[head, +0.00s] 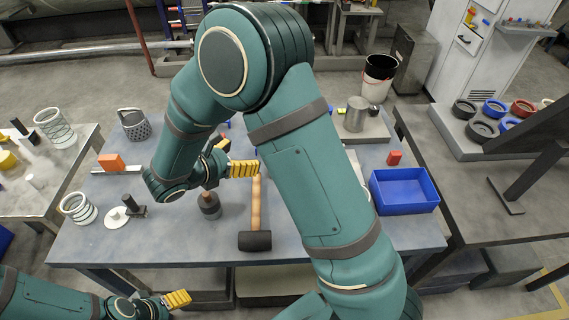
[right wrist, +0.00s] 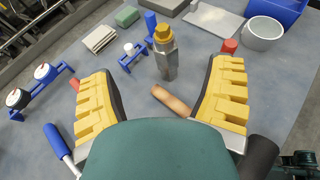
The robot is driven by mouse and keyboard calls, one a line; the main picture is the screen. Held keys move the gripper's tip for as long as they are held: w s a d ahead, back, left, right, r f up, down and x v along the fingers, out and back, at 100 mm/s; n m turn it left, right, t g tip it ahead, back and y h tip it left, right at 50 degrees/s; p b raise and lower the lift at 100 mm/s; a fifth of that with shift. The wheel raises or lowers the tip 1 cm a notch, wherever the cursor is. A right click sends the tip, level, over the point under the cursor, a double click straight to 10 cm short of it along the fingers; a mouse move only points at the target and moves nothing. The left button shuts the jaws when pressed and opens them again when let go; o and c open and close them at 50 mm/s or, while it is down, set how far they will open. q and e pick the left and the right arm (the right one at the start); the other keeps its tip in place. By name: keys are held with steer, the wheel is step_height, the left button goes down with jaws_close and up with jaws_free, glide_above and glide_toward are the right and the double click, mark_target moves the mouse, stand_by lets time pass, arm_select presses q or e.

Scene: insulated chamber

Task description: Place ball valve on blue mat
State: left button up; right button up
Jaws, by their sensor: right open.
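My right gripper (head: 235,158) is open above the middle of the workbench. In the right wrist view its yellow fingers (right wrist: 163,82) stand wide apart with nothing held. An upright grey metal piece with a yellow top (right wrist: 165,52) stands beyond and between the fingertips, apart from them; it may be the ball valve, but I cannot be sure. My right arm hides that area in the head view. I cannot make out a distinct blue mat. My left gripper (head: 178,299) is at the bottom left, off the bench's front edge; its opening is unclear.
A hammer (head: 256,215) lies under the right gripper, its wooden handle (right wrist: 172,100) close below the fingers. A blue bin (head: 404,190) is at the bench's right. A blue rack (right wrist: 40,88) and a blue-handled tool (right wrist: 62,148) lie left of the fingers.

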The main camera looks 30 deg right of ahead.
steer(key=x, duration=0.4)
steer(key=b+x, duration=0.1)
steer(key=x, duration=0.4)
steer(key=b+x, duration=0.1)
steer(key=x, duration=0.4)
steer(key=shift+s+f, duration=0.3)
steer(key=shift+f, duration=0.15)
jaws_close()
